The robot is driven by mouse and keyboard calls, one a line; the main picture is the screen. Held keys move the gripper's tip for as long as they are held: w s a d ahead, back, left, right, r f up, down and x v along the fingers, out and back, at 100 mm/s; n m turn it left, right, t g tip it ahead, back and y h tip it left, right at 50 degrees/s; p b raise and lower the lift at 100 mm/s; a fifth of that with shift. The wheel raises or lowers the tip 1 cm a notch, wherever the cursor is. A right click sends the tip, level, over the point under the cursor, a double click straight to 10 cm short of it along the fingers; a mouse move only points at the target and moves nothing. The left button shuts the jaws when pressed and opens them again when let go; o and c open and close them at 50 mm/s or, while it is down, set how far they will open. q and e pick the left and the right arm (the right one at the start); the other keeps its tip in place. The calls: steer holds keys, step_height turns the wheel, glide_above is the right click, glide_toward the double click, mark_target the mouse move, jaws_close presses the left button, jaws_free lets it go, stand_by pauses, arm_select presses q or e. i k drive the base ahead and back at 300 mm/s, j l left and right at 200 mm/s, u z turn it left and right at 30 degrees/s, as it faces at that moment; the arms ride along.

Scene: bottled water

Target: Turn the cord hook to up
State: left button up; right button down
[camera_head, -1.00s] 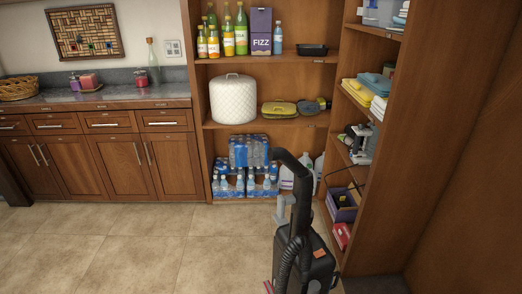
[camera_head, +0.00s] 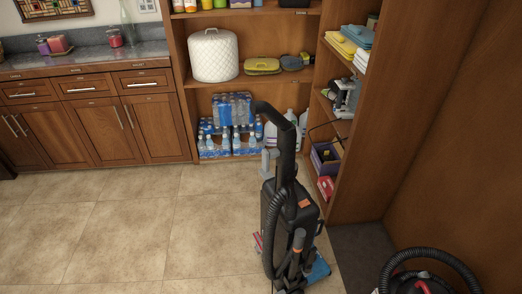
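A black upright vacuum cleaner (camera_head: 284,215) stands on the tile floor in front of the shelving, right of the picture's middle. Its long handle rises and bends over to the left at the top. Neither of my grippers shows in the head view.
Packs of bottled water (camera_head: 228,138) and large jugs (camera_head: 288,128) fill the lowest shelf behind the vacuum. A second black and red vacuum (camera_head: 425,282) is at the bottom right. The tile floor (camera_head: 130,230) to the left is clear.

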mark_target(275, 152)
steer(key=j, duration=0.3)
steer(key=i+j, duration=0.1)
steer(key=j, duration=0.25)
steer(key=z, duration=1.6)
